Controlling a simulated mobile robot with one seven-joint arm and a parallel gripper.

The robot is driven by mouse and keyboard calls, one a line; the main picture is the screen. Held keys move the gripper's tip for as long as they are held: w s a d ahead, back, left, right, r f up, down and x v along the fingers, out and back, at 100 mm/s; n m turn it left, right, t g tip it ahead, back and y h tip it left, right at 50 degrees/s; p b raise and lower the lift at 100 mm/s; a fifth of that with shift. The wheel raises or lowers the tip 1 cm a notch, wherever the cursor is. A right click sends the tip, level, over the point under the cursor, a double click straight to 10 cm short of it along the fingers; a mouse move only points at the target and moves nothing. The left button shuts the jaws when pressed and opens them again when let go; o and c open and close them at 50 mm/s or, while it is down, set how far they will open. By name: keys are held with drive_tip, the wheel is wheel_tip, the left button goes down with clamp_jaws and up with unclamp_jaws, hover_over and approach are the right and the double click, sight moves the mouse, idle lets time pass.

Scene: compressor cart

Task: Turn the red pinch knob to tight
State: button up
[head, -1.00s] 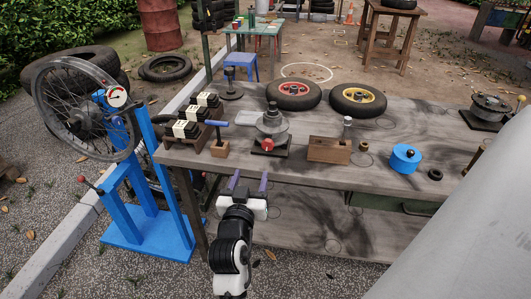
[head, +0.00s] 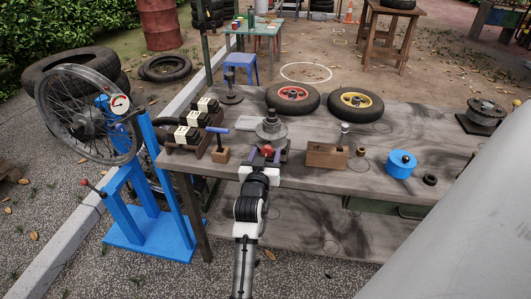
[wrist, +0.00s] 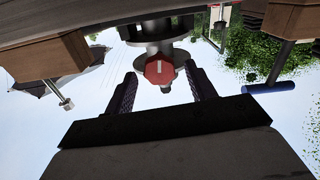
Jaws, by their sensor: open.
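The red pinch knob (head: 267,150) is on the front of a grey metal fitting (head: 271,132) on the workbench. In the wrist view the red knob (wrist: 159,70) faces me, with a pale line mark on its face. My gripper (head: 266,156) is at the bench's front edge, in front of the knob. In the wrist view my gripper (wrist: 161,76) is open, with one dark ridged finger on each side of the knob and a gap on both sides. I cannot tell whether the fingertips reach as deep as the knob. No tight marking is readable.
A wooden block with a blue-handled bar (head: 218,140) stands left of the fitting. A wooden block with a metal post (head: 328,153) stands to the right. Two small wheels (head: 293,97) lie behind. A blue stand with a spoked wheel (head: 150,200) is left of the bench.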

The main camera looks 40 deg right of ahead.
drive_tip(key=shift+d, duration=0.1)
drive_tip(key=c, duration=1)
drive_tip(key=shift+o, duration=0.2)
drive_tip(key=m+b, duration=0.1)
drive_tip(key=b, duration=0.1)
drive_tip(key=m+b, duration=0.2)
drive_tip(key=shift+f+m, duration=0.25)
drive_tip(key=shift+m, duration=0.05)
drive_tip(key=m+b, duration=0.3)
drive_tip(key=m, duration=0.1)
drive_tip(key=shift+m+b, duration=0.3)
drive_tip(key=shift+b, duration=0.1)
drive_tip(key=m+b, duration=0.3)
drive_tip(key=m, duration=0.1)
drive_tip(key=shift+d, duration=0.1)
drive_tip(key=shift+s+m+b, duration=0.1)
drive_tip(key=shift+m+b, duration=1.2)
drive_tip(key=shift+m, duration=0.7)
